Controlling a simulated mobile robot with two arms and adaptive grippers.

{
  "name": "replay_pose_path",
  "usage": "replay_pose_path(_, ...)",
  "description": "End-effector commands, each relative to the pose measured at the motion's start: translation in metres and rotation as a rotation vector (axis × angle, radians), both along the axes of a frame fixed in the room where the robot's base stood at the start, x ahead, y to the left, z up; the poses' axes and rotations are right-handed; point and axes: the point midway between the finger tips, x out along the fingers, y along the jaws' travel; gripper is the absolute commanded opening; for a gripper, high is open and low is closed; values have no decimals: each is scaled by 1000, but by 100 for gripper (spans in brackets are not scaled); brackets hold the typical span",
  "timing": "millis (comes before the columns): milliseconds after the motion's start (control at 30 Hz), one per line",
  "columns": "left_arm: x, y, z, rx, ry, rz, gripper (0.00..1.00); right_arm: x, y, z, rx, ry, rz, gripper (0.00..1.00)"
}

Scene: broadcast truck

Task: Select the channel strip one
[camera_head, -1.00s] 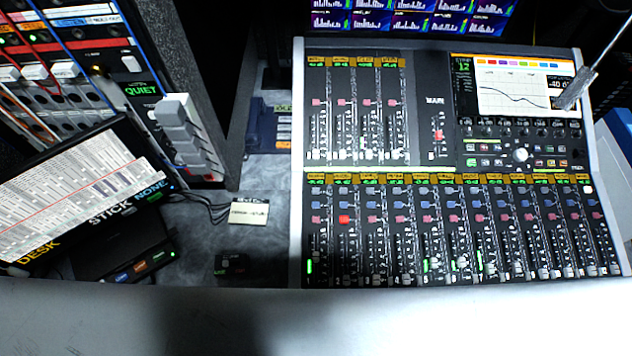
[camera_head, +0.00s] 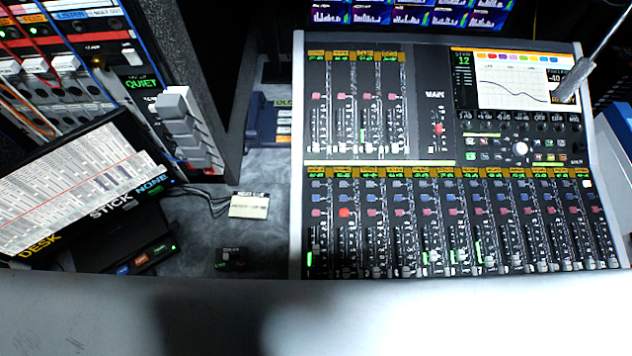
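The mixing console (camera_head: 432,130) fills the right half of the head view. Its lower row of channel strips runs from the left edge to the right edge, each with an amber label, blue and red buttons and a fader. The leftmost strip (camera_head: 316,215) of that row has a green light beside its fader. The strip to its right has a brightly lit red button (camera_head: 345,212). The strip numbers are too small to read for certain. Neither of my grippers is in view.
The console's screen (camera_head: 512,78) shows a curve at its upper right. A gooseneck microphone (camera_head: 574,78) hangs over the screen's right side. At left are a tilted list panel (camera_head: 70,185), a rack (camera_head: 70,60) and a cream card (camera_head: 249,205). Grey desk lies between.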

Motion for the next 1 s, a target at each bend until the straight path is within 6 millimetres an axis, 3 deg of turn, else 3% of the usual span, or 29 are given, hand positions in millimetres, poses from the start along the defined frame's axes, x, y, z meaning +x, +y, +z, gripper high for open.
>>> replay_pose_path(1000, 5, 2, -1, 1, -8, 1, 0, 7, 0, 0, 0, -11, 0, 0)
